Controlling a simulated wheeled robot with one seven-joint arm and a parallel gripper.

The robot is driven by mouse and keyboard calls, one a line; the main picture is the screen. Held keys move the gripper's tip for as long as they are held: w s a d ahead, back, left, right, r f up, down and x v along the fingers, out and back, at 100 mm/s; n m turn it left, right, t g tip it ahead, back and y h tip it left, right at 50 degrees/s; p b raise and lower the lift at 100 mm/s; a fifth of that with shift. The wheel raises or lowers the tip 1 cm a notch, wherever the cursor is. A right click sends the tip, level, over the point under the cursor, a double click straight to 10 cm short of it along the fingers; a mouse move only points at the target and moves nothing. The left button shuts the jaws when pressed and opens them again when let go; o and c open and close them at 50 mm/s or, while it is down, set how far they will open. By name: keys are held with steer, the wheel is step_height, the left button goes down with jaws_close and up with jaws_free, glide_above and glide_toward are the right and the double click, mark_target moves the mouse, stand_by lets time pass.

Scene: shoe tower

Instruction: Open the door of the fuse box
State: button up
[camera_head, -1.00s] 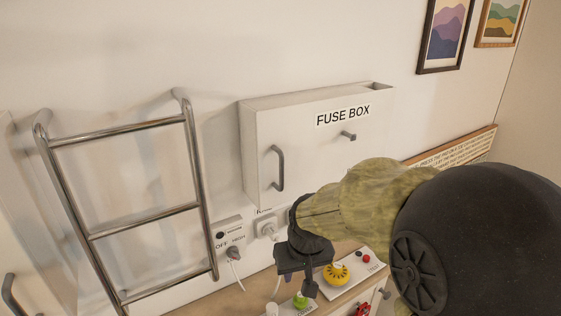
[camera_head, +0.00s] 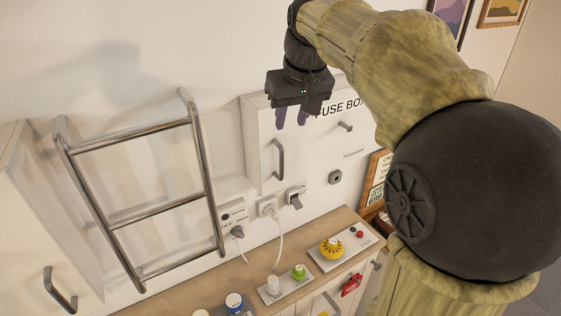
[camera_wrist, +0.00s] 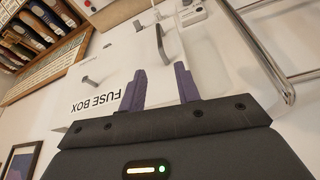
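The fuse box (camera_head: 318,150) is a white wall cabinet lettered "FUSE BOX". A grey vertical handle (camera_head: 278,160) is near the left edge of its front, and a small grey knob (camera_head: 346,126) is on the right. The front looks closed. My gripper (camera_head: 291,118) is in front of the upper part of the box, above the handle in the head view. In the wrist view, its two purple fingers (camera_wrist: 160,90) stand apart with nothing between them. The handle (camera_wrist: 162,44) shows beyond the fingertips there, apart from them. My arm hides the box's upper right.
A metal ladder rail (camera_head: 145,190) stands left of the box. Below are plugs and sockets (camera_head: 268,207) and a wooden counter (camera_head: 205,293) with a yellow knob (camera_head: 331,248) and a green knob (camera_head: 299,272). A white cabinet (camera_head: 40,230) is at the left.

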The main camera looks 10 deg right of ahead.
mark_target(281, 157)
steer(key=p+x, duration=0.3)
steer(key=x, duration=1.3)
steer(key=shift+w+f, duration=0.1)
steer(key=shift+w, duration=0.1)
steer(key=shift+w+a+f, duration=0.2)
steer(key=shift+f, duration=0.4)
steer(key=shift+s, duration=0.15)
steer(key=shift+d+r, duration=0.1)
jaws_close()
